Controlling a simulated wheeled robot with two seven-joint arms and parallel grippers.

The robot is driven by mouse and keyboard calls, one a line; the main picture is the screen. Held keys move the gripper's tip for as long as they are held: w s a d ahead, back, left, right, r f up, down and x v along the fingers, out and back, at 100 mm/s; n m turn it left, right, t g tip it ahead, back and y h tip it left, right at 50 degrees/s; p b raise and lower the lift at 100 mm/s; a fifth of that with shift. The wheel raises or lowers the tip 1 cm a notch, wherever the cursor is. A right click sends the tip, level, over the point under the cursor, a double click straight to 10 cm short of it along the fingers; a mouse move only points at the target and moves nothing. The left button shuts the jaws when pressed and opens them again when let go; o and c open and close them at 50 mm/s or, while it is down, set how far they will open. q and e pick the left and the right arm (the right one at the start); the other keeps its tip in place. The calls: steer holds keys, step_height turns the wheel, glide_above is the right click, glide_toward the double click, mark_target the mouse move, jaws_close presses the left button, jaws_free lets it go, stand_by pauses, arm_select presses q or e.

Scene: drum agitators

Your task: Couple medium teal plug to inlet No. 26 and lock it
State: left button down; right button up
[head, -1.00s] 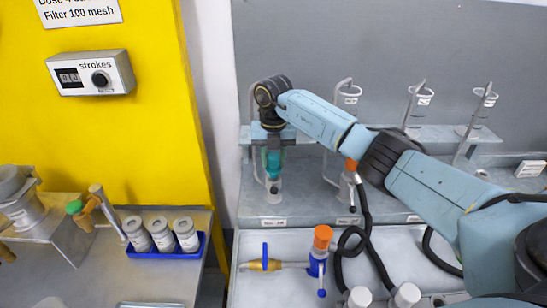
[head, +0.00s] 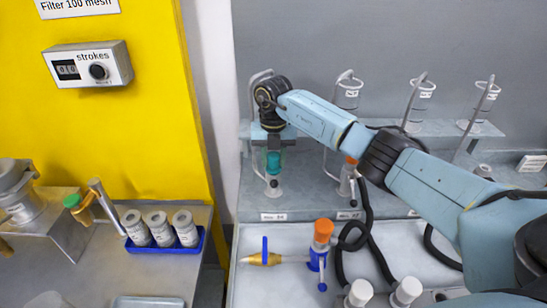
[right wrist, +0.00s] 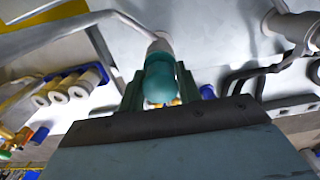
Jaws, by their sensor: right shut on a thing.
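The teal plug (head: 273,163) is upright at the leftmost inlet on the grey shelf. My right gripper (head: 273,146) comes down on it from above and is shut on it. In the right wrist view the teal plug (right wrist: 160,82) sits between the two fingers, its far end at a pale inlet fitting (right wrist: 159,45). In the head view the inlet (head: 273,186) stands behind a label (head: 273,217) that seems to read No. 26. Whether the plug is fully seated or locked cannot be told. My left gripper is not in view.
An orange-topped plug with a black hose (head: 351,165) stands at the inlet to the right. Bent metal tubes (head: 414,100) rise along the shelf. A blue tray (head: 160,247) holds jars at left.

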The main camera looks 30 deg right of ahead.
steer(key=shift+f, duration=0.35)
stand_by(0.3)
steer(key=o, duration=1.1)
steer(key=shift+c, duration=0.2)
step_height(320, 180, up, 8)
steer(key=p, duration=0.6)
steer(key=shift+f, duration=0.1)
